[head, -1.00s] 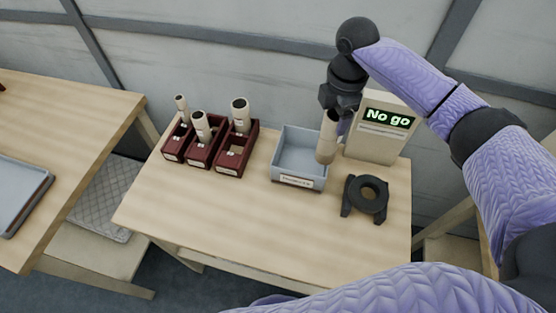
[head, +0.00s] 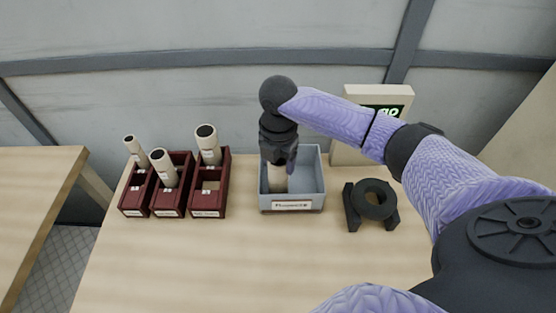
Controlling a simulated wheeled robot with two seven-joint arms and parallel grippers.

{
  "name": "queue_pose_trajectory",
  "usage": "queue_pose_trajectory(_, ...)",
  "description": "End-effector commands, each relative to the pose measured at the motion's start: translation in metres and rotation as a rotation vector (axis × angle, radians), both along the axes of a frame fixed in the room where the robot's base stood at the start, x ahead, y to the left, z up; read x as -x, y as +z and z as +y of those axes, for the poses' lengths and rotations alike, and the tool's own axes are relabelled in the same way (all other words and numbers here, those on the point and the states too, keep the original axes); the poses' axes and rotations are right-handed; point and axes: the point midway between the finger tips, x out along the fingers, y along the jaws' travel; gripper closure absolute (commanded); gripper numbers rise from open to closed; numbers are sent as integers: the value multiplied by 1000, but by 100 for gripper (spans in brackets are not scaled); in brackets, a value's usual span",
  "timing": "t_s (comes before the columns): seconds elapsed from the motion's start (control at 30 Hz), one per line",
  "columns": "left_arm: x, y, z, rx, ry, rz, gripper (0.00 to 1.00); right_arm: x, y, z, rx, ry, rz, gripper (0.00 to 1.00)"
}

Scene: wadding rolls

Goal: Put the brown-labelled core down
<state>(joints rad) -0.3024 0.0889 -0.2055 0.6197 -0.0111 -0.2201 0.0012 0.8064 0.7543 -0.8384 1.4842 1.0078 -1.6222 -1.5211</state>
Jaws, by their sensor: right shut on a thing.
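My right gripper (head: 278,158) points down over the grey-blue bin (head: 308,194) and is shut on a pale beige core (head: 277,178). The core is upright, with its lower part inside the bin. I cannot tell whether it touches the bin floor. No brown label shows on it from here, and its top is hidden by the gripper. The bin has a white label on its front, too small to read surely. My left gripper is not in view.
Three dark red boxes (head: 207,202) stand to the left, each with a pale core standing in it. The front of the table is clear.

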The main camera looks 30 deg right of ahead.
Motion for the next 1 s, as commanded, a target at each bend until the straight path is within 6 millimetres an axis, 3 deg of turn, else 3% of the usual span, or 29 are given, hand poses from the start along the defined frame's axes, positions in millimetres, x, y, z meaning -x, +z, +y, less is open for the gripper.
queue_pose_trajectory(0.33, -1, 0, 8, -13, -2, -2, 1, 0, -6, 0, -1, -1, 0, 65)
queue_pose_trajectory(0.37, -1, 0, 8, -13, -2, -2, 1, 0, -6, 0, -1, -1, 0, 26)
queue_pose_trajectory(0.5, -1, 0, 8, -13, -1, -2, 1, 0, -6, 0, -1, -1, 0, 0)
queue_pose_trajectory(0.77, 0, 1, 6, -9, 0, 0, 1, 0, -1, 0, -1, -1, -2, 0)
queue_pose_trajectory(1.0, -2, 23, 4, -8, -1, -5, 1, -1, 66, 0, -1, 0, -5, 0)
